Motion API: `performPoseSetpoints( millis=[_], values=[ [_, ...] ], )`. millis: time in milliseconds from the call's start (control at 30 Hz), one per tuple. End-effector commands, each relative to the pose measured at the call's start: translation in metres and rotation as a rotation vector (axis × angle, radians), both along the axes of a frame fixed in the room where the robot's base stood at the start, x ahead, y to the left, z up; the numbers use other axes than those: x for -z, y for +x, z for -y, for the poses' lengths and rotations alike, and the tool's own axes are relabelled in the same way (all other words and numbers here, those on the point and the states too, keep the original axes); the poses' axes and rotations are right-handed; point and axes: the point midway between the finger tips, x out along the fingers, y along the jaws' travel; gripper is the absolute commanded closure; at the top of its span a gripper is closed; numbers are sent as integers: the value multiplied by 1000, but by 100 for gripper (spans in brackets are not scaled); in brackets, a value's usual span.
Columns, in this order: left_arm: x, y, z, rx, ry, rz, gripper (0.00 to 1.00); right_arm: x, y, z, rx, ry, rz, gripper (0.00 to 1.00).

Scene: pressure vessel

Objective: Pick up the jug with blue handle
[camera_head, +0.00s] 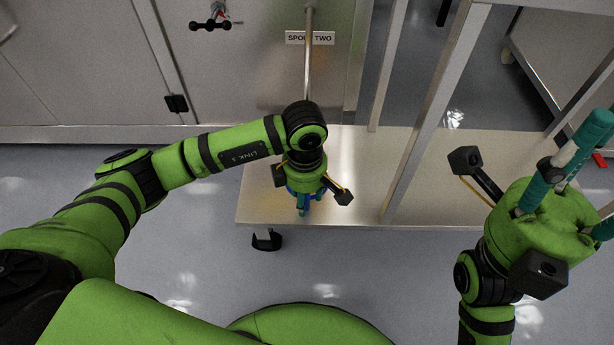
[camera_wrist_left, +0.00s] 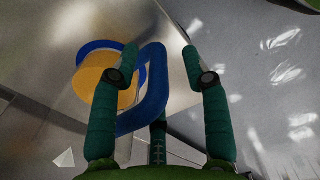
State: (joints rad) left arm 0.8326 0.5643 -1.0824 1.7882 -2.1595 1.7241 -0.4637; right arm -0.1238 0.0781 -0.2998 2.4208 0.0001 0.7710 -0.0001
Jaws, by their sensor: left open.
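In the head view, my left gripper (camera_head: 303,203) points down over the low shelf's left end, and the wrist hides most of the jug. My right gripper (camera_head: 590,185) is raised at the right; its fingertips are partly out of frame.
The low metal shelf (camera_head: 345,205) has upright posts (camera_head: 425,110) to the right of my left gripper. Grey floor (camera_head: 190,245) is clear in front.

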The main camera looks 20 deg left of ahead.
Motion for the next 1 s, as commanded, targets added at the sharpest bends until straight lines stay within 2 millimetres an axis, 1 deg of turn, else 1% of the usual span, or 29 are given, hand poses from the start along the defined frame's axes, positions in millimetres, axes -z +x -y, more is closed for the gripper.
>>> performPoseSetpoints(
  millis=[33,67,300,333,367,400,433,867,1000],
  values=[
    [6,0,0,0,-1,1,53,0,0,0,0,0,10,54],
    [7,0,0,0,-1,2,53,-1,0,0,0,-1,12,54],
    [6,0,0,0,-1,2,53,-3,0,0,0,-1,13,54],
    [6,0,0,0,-1,2,61,-3,0,0,0,-1,13,54],
    [6,0,0,0,-1,1,73,-3,0,0,0,-1,13,54],
    [6,0,0,0,-1,1,89,-3,0,0,0,-2,12,54],
    [6,0,0,0,-1,1,100,-3,0,0,0,-2,12,54],
    [5,1,0,0,-1,2,100,-3,0,-1,0,-1,13,54],
    [-2,1,0,0,-1,3,100,-7,-1,0,0,1,16,54]
  ],
)
